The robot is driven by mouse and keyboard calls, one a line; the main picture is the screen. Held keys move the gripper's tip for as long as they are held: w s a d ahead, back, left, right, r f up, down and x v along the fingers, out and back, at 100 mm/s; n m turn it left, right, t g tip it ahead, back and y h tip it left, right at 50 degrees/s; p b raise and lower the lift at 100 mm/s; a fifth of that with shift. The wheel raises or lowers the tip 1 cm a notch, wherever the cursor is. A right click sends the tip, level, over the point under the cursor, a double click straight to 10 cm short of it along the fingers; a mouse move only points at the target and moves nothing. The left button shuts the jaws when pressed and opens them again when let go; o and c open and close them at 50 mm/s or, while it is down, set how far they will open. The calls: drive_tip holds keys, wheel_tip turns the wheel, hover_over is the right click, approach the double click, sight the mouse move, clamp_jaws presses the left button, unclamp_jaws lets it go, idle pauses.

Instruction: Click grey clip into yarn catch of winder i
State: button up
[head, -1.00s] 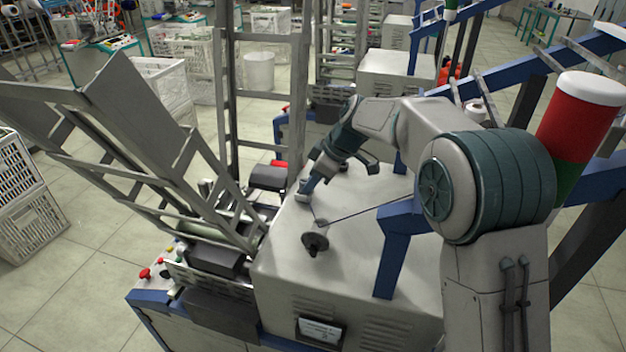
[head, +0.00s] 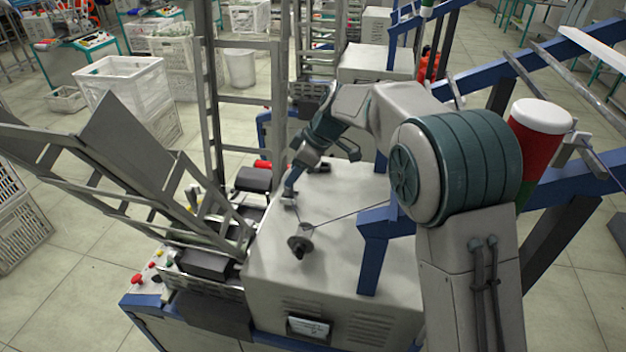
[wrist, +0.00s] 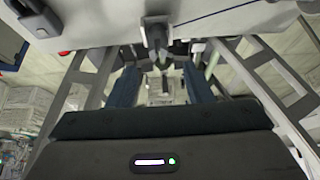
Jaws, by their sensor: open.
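My gripper (head: 290,190) points down at the left edge of the winder's pale housing (head: 345,240), beside the winding mechanism. In the wrist view its two dark blue fingers (wrist: 162,88) stand apart, open. A small light piece (head: 288,202) shows at the fingertips in the head view; I cannot tell whether it is the grey clip or part of the winder. A yarn (head: 345,214) runs from the right to a dark disc (head: 300,243) on the housing, and on towards the fingertips. The yarn catch cannot be made out clearly.
A dark grey post (wrist: 157,35) stands just beyond the fingers in the wrist view. A grey slanted rack (head: 150,170) rises left of the winding mechanism. A blue frame arm (head: 372,245) stands right of the disc. The housing top between them is mostly clear.

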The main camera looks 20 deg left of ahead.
wheel_tip(320, 180, up, 7)
drive_tip(key=p, duration=0.3)
drive_tip(key=s+d+f+b, duration=0.1)
drive_tip(key=s+f+b, duration=0.1)
drive_tip(key=s+b, duration=0.4)
drive_tip(key=s+d+f+b, duration=0.2)
drive_tip(key=s+b, duration=0.3)
drive_tip(key=s, duration=0.1)
drive_tip(key=d+f+b, duration=0.4)
drive_tip(key=shift+s+d+f, duration=0.1)
drive_tip(key=shift+d, duration=0.25)
wheel_tip(320, 180, up, 7)
drive_tip(key=d+p, duration=0.1)
drive_tip(key=p, duration=0.5)
drive_tip(key=shift+f, duration=0.1)
